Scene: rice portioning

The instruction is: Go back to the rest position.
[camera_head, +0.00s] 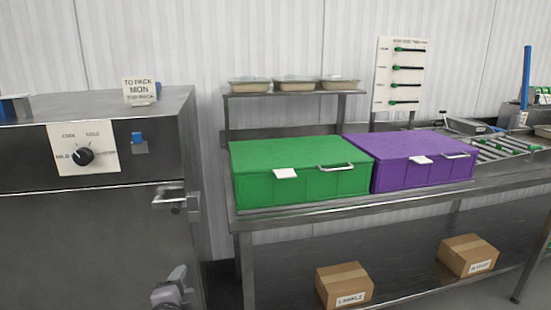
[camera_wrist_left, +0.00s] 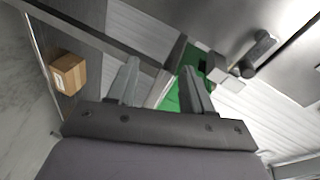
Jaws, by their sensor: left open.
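My left gripper (camera_head: 172,290) shows small at the bottom edge of the head view, in front of the dark cabinet and left of the table. In the left wrist view my left gripper (camera_wrist_left: 162,82) has its two grey fingers apart with nothing held between them. Behind the fingers, part of the green box (camera_wrist_left: 187,92) shows at a distance. My right gripper is in neither view.
The steel cabinet (camera_head: 80,230) with a dial and door handle stands close on the left. The steel table (camera_head: 310,214) carries a green box (camera_head: 300,185) and a purple box (camera_head: 415,165), both closed. Cardboard boxes (camera_head: 343,285) sit on its lower shelf.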

